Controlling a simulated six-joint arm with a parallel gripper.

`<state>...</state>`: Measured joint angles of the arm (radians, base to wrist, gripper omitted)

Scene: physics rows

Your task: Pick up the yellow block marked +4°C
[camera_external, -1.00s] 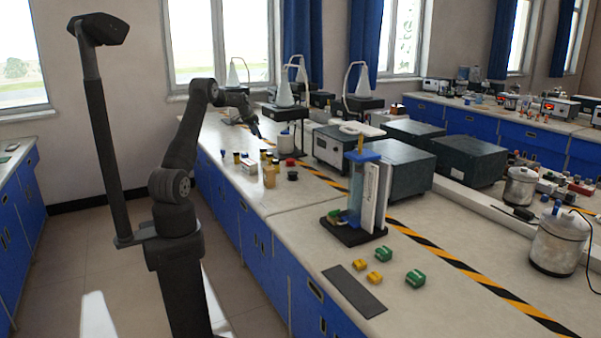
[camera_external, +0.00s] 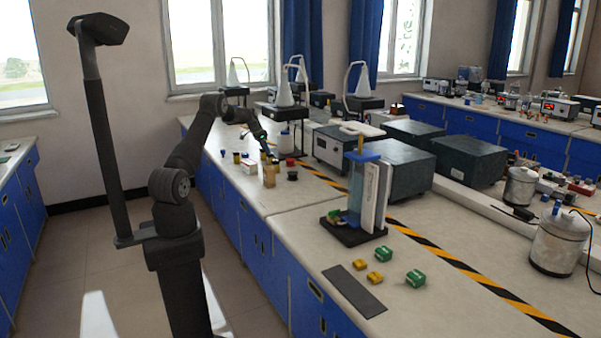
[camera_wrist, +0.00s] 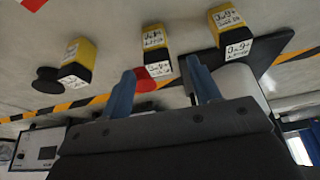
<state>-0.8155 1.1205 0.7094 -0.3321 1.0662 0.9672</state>
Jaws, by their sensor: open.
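Three yellow blocks with black parts and white labels show in the wrist view: a left block (camera_wrist: 78,62), a middle block (camera_wrist: 156,48) and a right block (camera_wrist: 229,30). Their labels appear upside down and are too small to read surely, so I cannot confirm which is +4°C. My gripper (camera_wrist: 162,66) is open and empty, its two blue fingers apart, with the middle block beyond and between the fingertips in the picture. In the external view my gripper (camera_external: 263,144) is low over the far bench's cluster of small objects, where it partly hides the blocks.
An instrument box (camera_external: 335,147) stands to the right. The bench's front strip is clear.

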